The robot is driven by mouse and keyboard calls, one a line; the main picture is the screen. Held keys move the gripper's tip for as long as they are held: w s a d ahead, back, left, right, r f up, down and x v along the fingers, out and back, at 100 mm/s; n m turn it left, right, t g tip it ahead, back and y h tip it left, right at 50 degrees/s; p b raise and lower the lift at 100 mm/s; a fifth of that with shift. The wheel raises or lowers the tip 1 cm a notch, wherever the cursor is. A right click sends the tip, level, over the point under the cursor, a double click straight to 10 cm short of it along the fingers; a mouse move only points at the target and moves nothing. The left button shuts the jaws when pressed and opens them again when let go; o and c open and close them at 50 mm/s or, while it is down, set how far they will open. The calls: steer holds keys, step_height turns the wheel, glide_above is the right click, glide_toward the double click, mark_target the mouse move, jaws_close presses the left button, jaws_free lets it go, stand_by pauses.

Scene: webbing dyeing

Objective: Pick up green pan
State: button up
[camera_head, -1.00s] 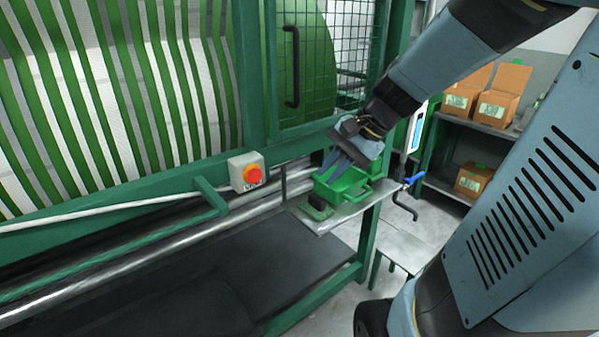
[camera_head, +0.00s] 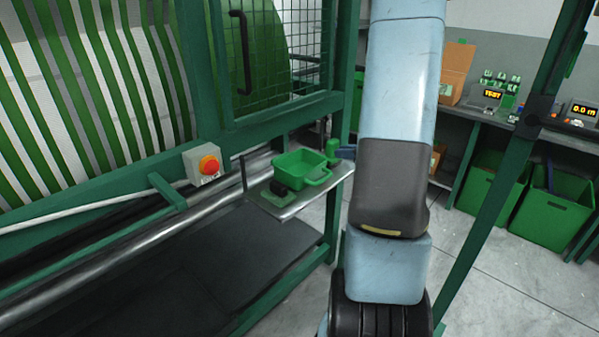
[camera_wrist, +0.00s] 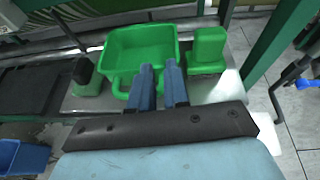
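The green pan (camera_head: 289,168) is a rectangular open tray with a loop handle on its near side. It sits level on a metal shelf (camera_head: 285,213) beside the striped webbing machine. In the wrist view the pan (camera_wrist: 118,44) lies just ahead of my gripper (camera_wrist: 158,72). The left finger covers part of the handle. I cannot tell whether the fingers touch the pan. In the head view my arm hides most of the gripper; a blue finger (camera_head: 345,152) shows right of the pan.
A green block with a dark knob (camera_head: 278,187) stands left of the pan. A green upright piece (camera_wrist: 208,48) stands close to its right. A red stop button (camera_head: 209,165) and a green frame post lie nearby. Green bins (camera_head: 553,217) stand at the right.

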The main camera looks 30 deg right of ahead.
steer(key=d+f+m, duration=0.1)
steer(key=d, duration=0.1)
glide_toward(318, 155)
steer(key=shift+h, duration=0.3)
steer(key=x, duration=0.4)
steer(key=shift+w+a+r, duration=0.25)
steer(key=shift+a+r, duration=0.05)
steer(key=shift+a, duration=0.1)
steer(key=shift+x, duration=2.7)
steer(key=shift+s+d+f, duration=0.1)
steer(key=shift+d, duration=0.05)
jaws_close()
